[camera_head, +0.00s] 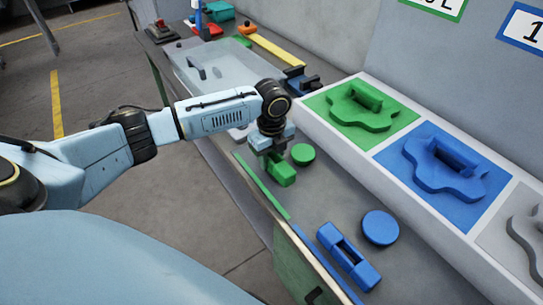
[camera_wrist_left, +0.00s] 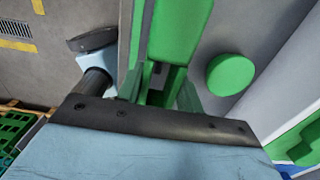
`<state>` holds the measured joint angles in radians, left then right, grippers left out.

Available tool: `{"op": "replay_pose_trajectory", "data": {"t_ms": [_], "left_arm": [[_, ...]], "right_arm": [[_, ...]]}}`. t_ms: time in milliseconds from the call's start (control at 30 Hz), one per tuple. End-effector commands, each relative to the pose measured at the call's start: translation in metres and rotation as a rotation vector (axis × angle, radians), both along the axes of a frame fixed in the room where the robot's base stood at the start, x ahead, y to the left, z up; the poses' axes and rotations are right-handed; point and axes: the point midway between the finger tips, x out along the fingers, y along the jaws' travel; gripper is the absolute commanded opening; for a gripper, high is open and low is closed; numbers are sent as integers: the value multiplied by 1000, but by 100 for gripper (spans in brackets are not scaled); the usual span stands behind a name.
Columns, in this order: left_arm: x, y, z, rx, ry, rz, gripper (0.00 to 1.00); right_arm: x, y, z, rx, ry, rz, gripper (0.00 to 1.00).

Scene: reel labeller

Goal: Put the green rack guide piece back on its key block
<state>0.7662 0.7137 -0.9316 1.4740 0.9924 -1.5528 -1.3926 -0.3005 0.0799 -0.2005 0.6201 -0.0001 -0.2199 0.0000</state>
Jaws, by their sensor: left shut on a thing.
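My left gripper (camera_head: 272,152) is shut on a green piece (camera_head: 284,173), taken to be the rack guide piece, low over the table. A round green disc (camera_head: 303,154) is just right of the held piece, also seen in the wrist view (camera_wrist_left: 230,73). On the raised shelf, a green shaped block with an upright ridge (camera_head: 364,101) lies on a green pad (camera_head: 327,118). I cannot tell which part is the key block. My right gripper is out of view.
A blue piece (camera_head: 347,257) and a blue disc (camera_head: 380,228) lie nearer the front. The shelf carries a blue pad (camera_head: 393,158) with a blue shape (camera_head: 440,172), then a grey one. A clear panel (camera_head: 222,72) and a yellow bar (camera_head: 277,50) are farther back.

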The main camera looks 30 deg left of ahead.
Motion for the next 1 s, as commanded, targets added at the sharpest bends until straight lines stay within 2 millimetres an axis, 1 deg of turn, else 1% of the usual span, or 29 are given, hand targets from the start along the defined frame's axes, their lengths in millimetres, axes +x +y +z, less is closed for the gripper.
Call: {"op": "replay_pose_trajectory", "data": {"t_ms": [1000], "left_arm": [[0,0,-42,-1,0,0,7]], "right_arm": [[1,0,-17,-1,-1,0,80]]}}
